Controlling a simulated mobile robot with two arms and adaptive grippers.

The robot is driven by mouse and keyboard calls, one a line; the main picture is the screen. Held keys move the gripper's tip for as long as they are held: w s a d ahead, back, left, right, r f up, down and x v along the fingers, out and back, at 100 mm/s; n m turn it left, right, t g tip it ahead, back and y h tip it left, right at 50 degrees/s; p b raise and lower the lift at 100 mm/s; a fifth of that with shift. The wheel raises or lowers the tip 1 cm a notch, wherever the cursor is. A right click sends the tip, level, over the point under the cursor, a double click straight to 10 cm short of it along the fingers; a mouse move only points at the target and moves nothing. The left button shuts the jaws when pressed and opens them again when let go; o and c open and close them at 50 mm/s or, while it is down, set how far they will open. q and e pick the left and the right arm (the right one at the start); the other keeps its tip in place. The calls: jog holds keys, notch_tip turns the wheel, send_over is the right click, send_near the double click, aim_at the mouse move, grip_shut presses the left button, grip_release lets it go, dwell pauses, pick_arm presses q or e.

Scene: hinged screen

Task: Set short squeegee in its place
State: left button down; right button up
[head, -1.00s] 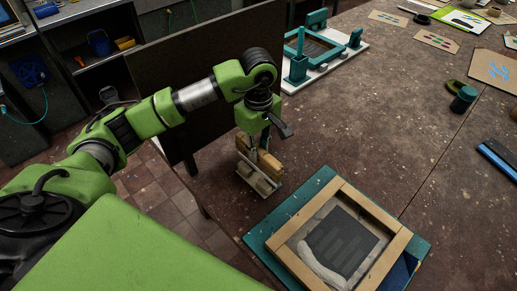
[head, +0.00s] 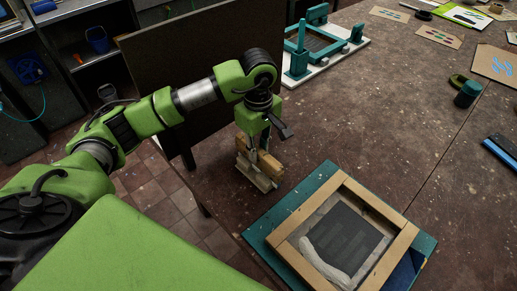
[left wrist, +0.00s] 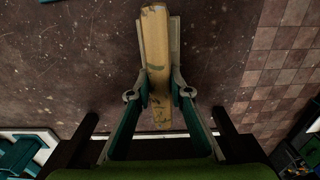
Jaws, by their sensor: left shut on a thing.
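My left gripper (head: 258,150) points down near the left edge of the table and is shut on the short squeegee (head: 269,164), whose wooden handle shows below the fingers. In the left wrist view, the handle (left wrist: 156,45) runs lengthwise between the fingertips (left wrist: 161,92). A pale strip shows along its side. In the head view, a pale blocky piece (head: 262,184) is close under the handle. I cannot tell whether it is part of the squeegee or a separate rest, nor whether it touches the table. My right gripper is out of view.
A wood-framed screen (head: 407,236) lies on a teal base (head: 262,237) just right of the gripper. A teal frame on a white board (head: 348,60) stands at the back. A dark upright panel (head: 165,70) is behind my arm. The middle of the table is clear.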

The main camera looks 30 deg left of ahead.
pick_arm(q)
jog(key=shift+f+b, duration=0.3)
jog(key=shift+f, duration=0.15)
jog(key=c, duration=1.8)
grip_release()
jog(key=shift+r, duration=0.2)
notch_tip(320, 180, up, 12)
jog(key=shift+s+f, duration=0.1)
jog(key=shift+f, duration=0.1)
